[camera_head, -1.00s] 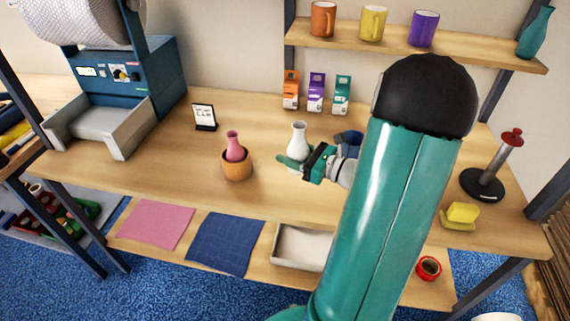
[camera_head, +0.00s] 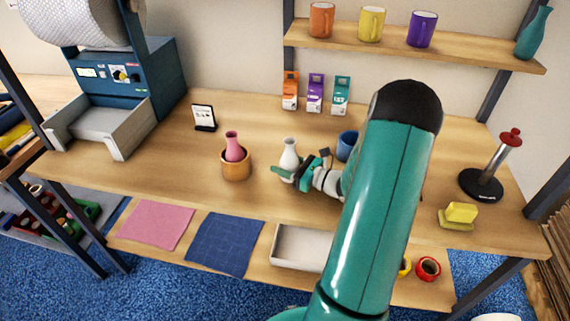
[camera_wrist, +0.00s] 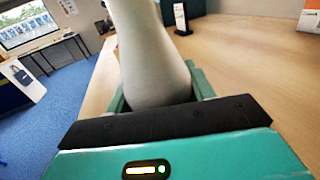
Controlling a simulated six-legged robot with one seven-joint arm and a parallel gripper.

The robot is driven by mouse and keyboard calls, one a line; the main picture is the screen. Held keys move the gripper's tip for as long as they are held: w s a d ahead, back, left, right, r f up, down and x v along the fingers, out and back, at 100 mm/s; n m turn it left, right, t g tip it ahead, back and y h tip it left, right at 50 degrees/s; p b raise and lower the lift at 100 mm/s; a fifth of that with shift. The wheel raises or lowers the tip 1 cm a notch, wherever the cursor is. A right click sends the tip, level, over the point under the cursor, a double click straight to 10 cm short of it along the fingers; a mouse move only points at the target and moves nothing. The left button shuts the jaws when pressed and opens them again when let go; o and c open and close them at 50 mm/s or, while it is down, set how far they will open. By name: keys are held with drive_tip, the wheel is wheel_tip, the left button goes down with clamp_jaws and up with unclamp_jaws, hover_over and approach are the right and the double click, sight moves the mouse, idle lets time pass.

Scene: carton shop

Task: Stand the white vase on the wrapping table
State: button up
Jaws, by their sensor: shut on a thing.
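The white vase (camera_head: 289,154) is upright between the jaws of my gripper (camera_head: 286,173), over the middle of the wrapping table (camera_head: 190,165). In the wrist view the vase (camera_wrist: 150,65) fills the space between the green fingers, and its top is cut off by the frame edge. My gripper is shut on its lower part. The vase's base is hidden by the jaws, so I cannot tell whether it touches the tabletop. My arm covers part of the table to the right.
A wooden pot (camera_head: 236,165) with a pink vase (camera_head: 234,147) stands just left of my gripper. A blue mug (camera_head: 347,146) stands behind right. A small sign (camera_head: 204,117) and several small cartons (camera_head: 315,93) stand further back. The table is clear between sign and cartons.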

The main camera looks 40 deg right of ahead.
drive_tip(key=o, duration=1.2)
drive_tip(key=shift+f, duration=0.15)
drive_tip(key=shift+s+d, duration=0.1)
drive_tip(key=v, duration=1.1)
drive_tip(key=shift+s, duration=0.4)
